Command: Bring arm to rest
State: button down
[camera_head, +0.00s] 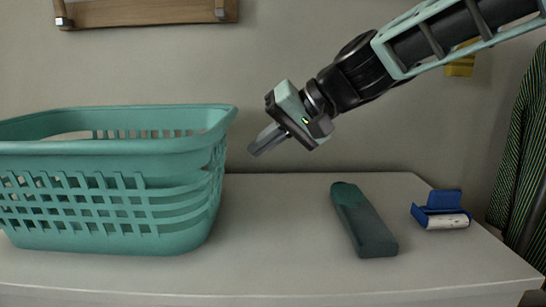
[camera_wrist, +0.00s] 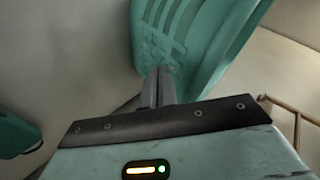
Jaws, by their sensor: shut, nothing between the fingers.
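My gripper (camera_head: 257,150) hangs in the air above the white table top in the head view, just right of the teal basket's upper rim. Its fingers are shut together with nothing between them. In the wrist view the shut fingers (camera_wrist: 158,86) point toward the teal basket (camera_wrist: 195,35). My arm reaches in from the upper right of the head view.
The teal basket (camera_head: 120,148) stands on the left of the white table (camera_head: 285,230). A dark green oblong object (camera_head: 364,222) and a blue item with a white roller (camera_head: 440,211) lie to the right. Striped cloth (camera_head: 520,150) hangs at the right edge.

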jog(key=s+d+f+n+g+h, duration=0.1)
jog(key=s+d+f+h, duration=0.1)
jog(key=s+f, duration=0.45)
jog(key=s+d+f+n+g+h, duration=0.1)
jog(key=s+d+f+h, duration=0.2)
jog(key=s+f, duration=0.35)
jog(key=s+d+f+n+h, duration=0.2)
jog(key=s+d+f, duration=0.2)
jog(key=s+d, duration=0.25)
jog(key=s+d+f+n+h, duration=0.1)
jog(key=s+d+f+h, duration=0.15)
jog(key=s+d, duration=0.35)
notch_tip(320, 180, up, 21)
jog(key=a+p, duration=0.1)
jog(key=p, duration=2)
jog(key=shift+s+a+g, duration=0.25)
jog(key=shift+a+g, duration=0.05)
jog(key=shift+g, duration=0.1)
jog(key=shift+f, duration=0.1)
